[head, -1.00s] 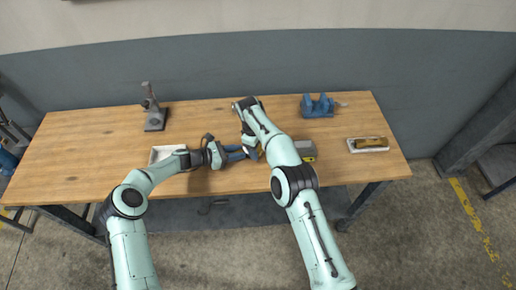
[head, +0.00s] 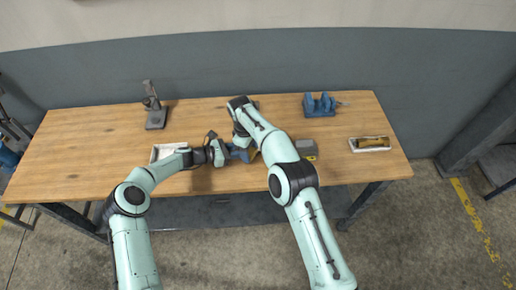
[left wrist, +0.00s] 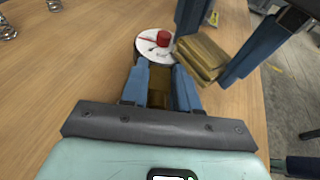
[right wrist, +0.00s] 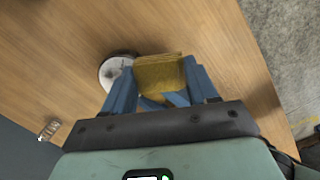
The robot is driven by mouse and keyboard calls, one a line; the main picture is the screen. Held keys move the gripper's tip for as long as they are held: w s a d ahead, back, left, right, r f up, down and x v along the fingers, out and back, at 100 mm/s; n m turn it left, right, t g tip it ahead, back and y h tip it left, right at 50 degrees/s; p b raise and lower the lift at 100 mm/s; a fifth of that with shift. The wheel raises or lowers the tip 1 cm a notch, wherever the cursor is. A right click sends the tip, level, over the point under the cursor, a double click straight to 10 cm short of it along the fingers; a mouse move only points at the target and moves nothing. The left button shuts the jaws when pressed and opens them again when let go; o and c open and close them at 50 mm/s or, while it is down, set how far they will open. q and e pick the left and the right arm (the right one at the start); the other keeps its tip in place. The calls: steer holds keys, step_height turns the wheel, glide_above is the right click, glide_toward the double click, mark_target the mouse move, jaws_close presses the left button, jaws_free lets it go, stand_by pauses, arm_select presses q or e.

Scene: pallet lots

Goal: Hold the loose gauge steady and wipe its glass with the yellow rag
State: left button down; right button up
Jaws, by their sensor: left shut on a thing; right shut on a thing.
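The loose gauge shows a round white dial (left wrist: 146,48) with a red part near its middle, and its dial also shows in the right wrist view (right wrist: 110,74). My left gripper (left wrist: 160,80) is shut on the gauge's brass-coloured stem, just below the dial. My right gripper (right wrist: 161,85) is shut on the folded yellow rag (right wrist: 160,72). In the left wrist view the rag (left wrist: 203,58) is close beside the dial's right edge; I cannot tell whether they touch. In the head view my arms mostly hide the gauge and rag.
A blue vise (head: 320,106) stands at the back right, and a tray with a brush (head: 369,144) lies at the right. A grey box (head: 307,148) is beside my right arm. A white tray (head: 160,153) and a grey stand (head: 155,115) are on the left. The far left tabletop is clear.

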arm_select(q)
steer(key=shift+s+d+f, duration=0.15)
steer(key=shift+s+d, duration=0.1)
steer(key=shift+d, duration=0.05)
arm_select(e)
steer(key=shift+w+a+r, duration=0.15)
steer(key=shift+a+r, duration=0.1)
steer(key=shift+r, duration=0.6)
arm_select(q)
steer(key=shift+a, duration=0.1)
arm_select(e)
steer(key=shift+d+r, duration=0.2)
steer(key=shift+r, duration=0.8)
arm_select(q)
steer(key=shift+a, duration=0.1)
arm_select(e)
steer(key=shift+d+r, duration=0.1)
steer(key=shift+r, duration=0.3)
arm_select(q)
steer(key=shift+f, duration=0.1)
arm_select(e)
steer(key=shift+w, duration=0.1)
arm_select(q)
steer(key=shift+a, duration=0.1)
steer(key=c, duration=0.8)
jaws_free()
steer(key=shift+w, duration=0.1)
steer(key=v, duration=1.2)
steer(key=shift+w, duration=0.1)
